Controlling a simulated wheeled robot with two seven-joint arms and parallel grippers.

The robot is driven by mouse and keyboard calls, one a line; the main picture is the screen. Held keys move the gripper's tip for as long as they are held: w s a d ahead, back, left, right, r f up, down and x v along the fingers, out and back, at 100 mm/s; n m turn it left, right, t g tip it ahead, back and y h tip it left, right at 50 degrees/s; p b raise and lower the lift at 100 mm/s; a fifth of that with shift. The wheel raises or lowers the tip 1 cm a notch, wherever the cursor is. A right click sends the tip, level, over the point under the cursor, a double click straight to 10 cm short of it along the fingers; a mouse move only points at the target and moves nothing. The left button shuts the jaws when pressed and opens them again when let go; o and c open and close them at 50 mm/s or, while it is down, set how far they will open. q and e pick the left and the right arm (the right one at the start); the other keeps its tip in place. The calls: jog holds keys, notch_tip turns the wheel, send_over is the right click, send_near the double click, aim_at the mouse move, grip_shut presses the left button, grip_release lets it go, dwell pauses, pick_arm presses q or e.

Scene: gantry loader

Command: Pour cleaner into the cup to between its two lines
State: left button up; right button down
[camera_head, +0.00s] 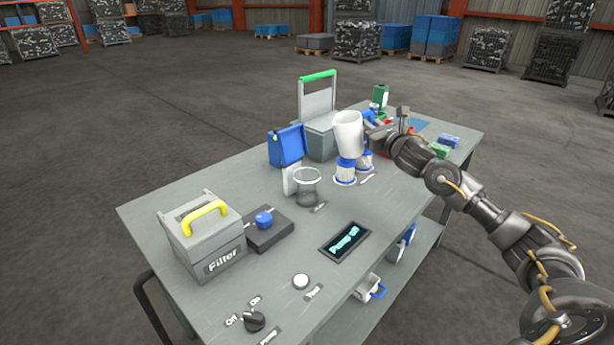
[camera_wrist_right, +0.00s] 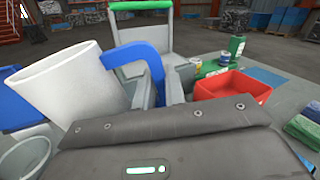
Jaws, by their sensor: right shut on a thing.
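A white jug (camera_head: 348,135) with a blue handle (camera_wrist_right: 140,62) is held above the table by my right gripper (camera_head: 372,128). The gripper is shut on the handle, and the jug (camera_wrist_right: 70,85) leans left in the right wrist view. A clear cup (camera_head: 307,188) stands on the table below and left of the jug, apart from it. The cup's lower part looks dark grey; its two lines cannot be made out. It seems to show partly in the right wrist view (camera_wrist_right: 24,157). The inside of the jug is hidden. My left gripper is not in view.
Blue-and-white containers (camera_head: 345,172) stand below the jug. A blue container (camera_head: 286,146) and a grey box with a green handle (camera_head: 318,77) stand behind. A filter box (camera_head: 203,238), a display (camera_head: 344,241) and knobs occupy the front. A red tray (camera_wrist_right: 230,87) lies to the right.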

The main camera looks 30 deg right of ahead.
aim_at(359, 115)
jog(key=shift+a+r+n, duration=0.3)
jog(key=shift+r+n, duration=0.3)
jog(key=shift+n, duration=0.1)
jog(key=shift+s+a+r+n+t+b, duration=0.1)
jog(key=shift+a+r+n+t+b, duration=0.25)
jog(key=shift+a+r+n, duration=0.5)
jog(key=shift+a+r+n+t+y, duration=0.15)
jog(key=shift+a+n, duration=0.2)
jog(key=shift+n, duration=0.25)
jog(key=shift+a+r+n+t+y, duration=0.15)
jog(key=shift+a+n, duration=0.15)
jog(key=shift+n, duration=0.25)
jog(key=shift+s+a+r+n+y, duration=0.15)
jog(key=shift+a+r+n, duration=0.1)
jog(key=shift+n, duration=0.4)
jog(key=shift+w+a+r+n+y, duration=0.15)
jog(key=shift+a+n, duration=0.1)
jog(key=shift+n, duration=0.4)
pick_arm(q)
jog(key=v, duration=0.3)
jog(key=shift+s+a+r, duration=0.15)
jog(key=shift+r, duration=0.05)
pick_arm(e)
jog(key=shift+s+a+r+n, duration=0.1)
jog(key=shift+a+r+n, duration=0.1)
jog(key=shift+n, duration=0.3)
